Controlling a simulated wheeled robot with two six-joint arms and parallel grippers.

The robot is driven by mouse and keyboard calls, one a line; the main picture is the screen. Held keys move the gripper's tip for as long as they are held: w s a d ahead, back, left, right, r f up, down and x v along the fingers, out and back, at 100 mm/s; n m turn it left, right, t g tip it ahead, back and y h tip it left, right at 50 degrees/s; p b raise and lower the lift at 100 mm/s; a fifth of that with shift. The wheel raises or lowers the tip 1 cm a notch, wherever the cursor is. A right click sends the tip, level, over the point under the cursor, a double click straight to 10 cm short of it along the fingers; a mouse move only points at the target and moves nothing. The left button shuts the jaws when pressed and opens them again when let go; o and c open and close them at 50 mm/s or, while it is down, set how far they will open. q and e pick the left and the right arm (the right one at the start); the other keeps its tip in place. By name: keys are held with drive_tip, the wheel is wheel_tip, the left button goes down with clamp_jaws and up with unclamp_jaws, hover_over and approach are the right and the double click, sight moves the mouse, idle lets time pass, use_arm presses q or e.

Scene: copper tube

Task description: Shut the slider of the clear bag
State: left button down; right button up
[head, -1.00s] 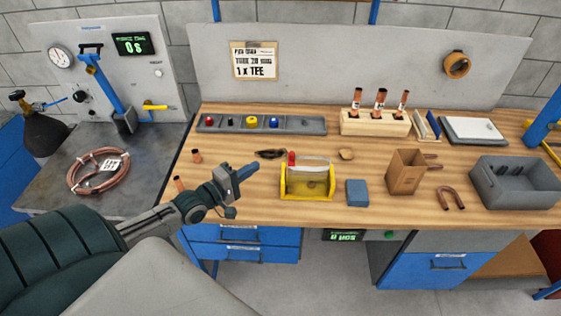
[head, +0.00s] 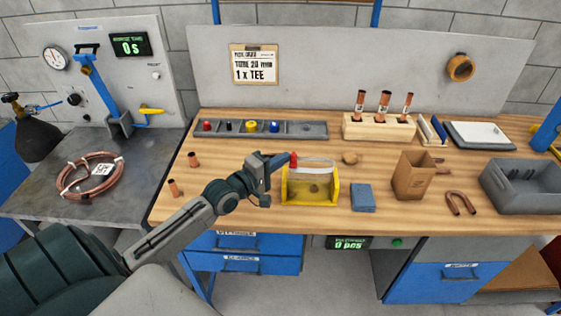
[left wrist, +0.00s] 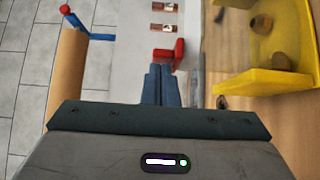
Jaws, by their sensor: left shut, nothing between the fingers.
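The clear bag (head: 314,166) stands upright in a yellow holder (head: 312,198) near the front edge of the bench. Its red slider (head: 293,159) is at the left end of the bag's top edge. My left gripper (head: 284,159) is shut and empty, with its blue fingertips just left of the slider. In the left wrist view the shut fingers (left wrist: 161,82) point at the red slider (left wrist: 170,51). I cannot tell if they touch it. The yellow holder (left wrist: 268,81) is to the right there, with brown pieces inside the bag. My right gripper is not in view.
Small copper pieces (head: 175,188) stand at the bench's left. The bench between those pieces and the holder is mostly clear.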

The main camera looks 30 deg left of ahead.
use_arm(q)
drive_tip(key=shift+w+d+f, duration=0.1)
drive_tip(key=shift+w+d, duration=0.15)
drive_tip(key=shift+d, duration=0.15)
drive_tip(key=w+d, duration=0.1)
drive_tip(key=d, duration=0.1)
drive_tip(key=w+d+b, duration=0.1)
drive_tip(key=d, duration=0.1)
drive_tip(key=w+d, duration=0.2)
drive_tip(key=shift+w+d+b, duration=0.1)
drive_tip(key=shift+d+b, duration=0.3)
drive_tip(key=shift+w+d, duration=0.25)
drive_tip(key=shift+d, duration=0.2)
drive_tip(key=shift+a, duration=0.1)
